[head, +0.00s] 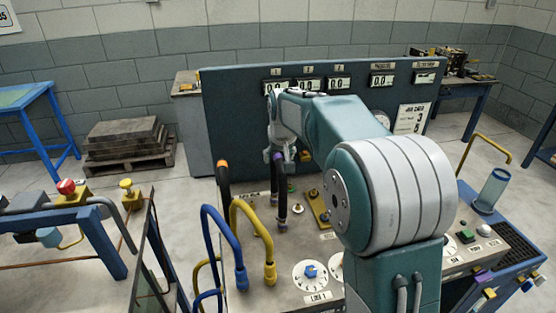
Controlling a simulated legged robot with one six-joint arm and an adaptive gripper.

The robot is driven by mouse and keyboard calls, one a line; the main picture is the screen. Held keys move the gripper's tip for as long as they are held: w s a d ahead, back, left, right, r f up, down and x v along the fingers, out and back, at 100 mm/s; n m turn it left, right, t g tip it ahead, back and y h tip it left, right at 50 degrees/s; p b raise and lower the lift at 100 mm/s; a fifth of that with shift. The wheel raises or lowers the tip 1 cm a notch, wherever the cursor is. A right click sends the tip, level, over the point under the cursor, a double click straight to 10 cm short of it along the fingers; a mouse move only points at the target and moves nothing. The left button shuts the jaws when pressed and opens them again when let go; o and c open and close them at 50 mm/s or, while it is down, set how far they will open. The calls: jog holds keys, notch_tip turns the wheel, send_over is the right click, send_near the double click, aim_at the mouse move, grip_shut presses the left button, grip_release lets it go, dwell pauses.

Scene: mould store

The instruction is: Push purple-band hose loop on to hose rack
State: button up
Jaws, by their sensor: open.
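A dark hose with a purple band (277,157) rises from the console top (262,205), just below the end of my arm. My gripper (277,147) is small and dark here, above and close to the purple band. It is open; I cannot tell whether its fingers touch the hose or stand around it. My arm hides part of the console to the right. I cannot clearly pick out the hose rack.
A black hose with an orange end (222,172), a blue hose (232,240) and a yellow hose (262,240) stand left of the purple band. A gauge panel (235,125) rises behind. A dial (310,273) lies in front. A blue frame (95,240) stands left.

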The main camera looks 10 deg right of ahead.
jog(key=v, duration=1)
jog(key=s, duration=1.8)
jog(key=s+f, duration=0.3)
jog(key=s, duration=0.4)
jog(key=s+f+t, duration=0.1)
jog(key=s+f, duration=0.3)
jog(key=s, duration=0.3)
jog(key=shift+f, duration=0.3)
jog(key=shift+s, duration=0.15)
